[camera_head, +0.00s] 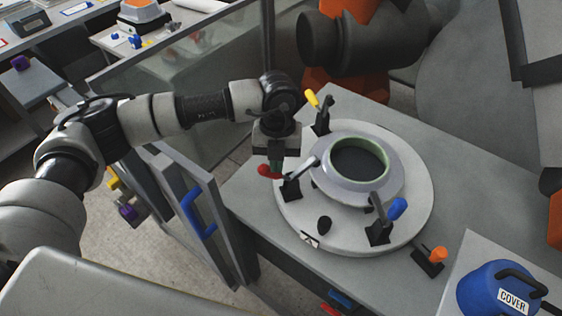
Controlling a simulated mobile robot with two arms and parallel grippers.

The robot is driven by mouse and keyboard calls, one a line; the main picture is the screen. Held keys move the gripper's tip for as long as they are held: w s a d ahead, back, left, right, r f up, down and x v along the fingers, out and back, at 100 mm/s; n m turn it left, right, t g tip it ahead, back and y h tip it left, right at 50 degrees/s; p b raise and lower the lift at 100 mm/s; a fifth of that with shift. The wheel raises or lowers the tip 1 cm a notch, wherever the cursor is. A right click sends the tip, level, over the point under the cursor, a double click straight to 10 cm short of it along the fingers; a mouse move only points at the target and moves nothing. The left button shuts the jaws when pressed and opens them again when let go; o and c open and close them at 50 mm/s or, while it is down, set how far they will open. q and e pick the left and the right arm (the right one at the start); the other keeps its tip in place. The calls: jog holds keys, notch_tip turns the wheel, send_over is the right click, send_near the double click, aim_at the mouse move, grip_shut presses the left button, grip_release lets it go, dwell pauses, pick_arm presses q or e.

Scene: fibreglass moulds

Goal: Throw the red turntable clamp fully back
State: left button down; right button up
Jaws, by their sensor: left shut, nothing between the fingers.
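The red turntable clamp (291,186) stands on the left side of the round white turntable (295,228). Its red handle tip (268,171) points out to the left, and its arm reaches toward the ring-shaped mould (330,184). My left gripper (275,168) points down right at the red handle, its fingers shut with nothing between them. The fingertips partly overlap the handle in this view; I cannot tell whether they touch it. My right gripper is not in view.
A yellow-handled clamp (322,114) stands behind, and a blue-handled clamp (380,228) in front. An orange-handled clamp (430,260) sits on the grey table beside the turntable. A blue cover (490,286) is at the lower right. A glass panel (190,80) stands behind my left arm.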

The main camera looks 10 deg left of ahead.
pick_arm(q)
jog(key=s+a+f+t+h+b, duration=0.2)
jog(key=a+f+t+h+b, duration=0.1)
jog(key=b, duration=0.9)
jog(key=shift+s+a+f+h, duration=0.2)
jog(key=shift+a+f+h, duration=0.25)
jog(key=shift+h, duration=0.25)
jog(key=shift+r, duration=0.1)
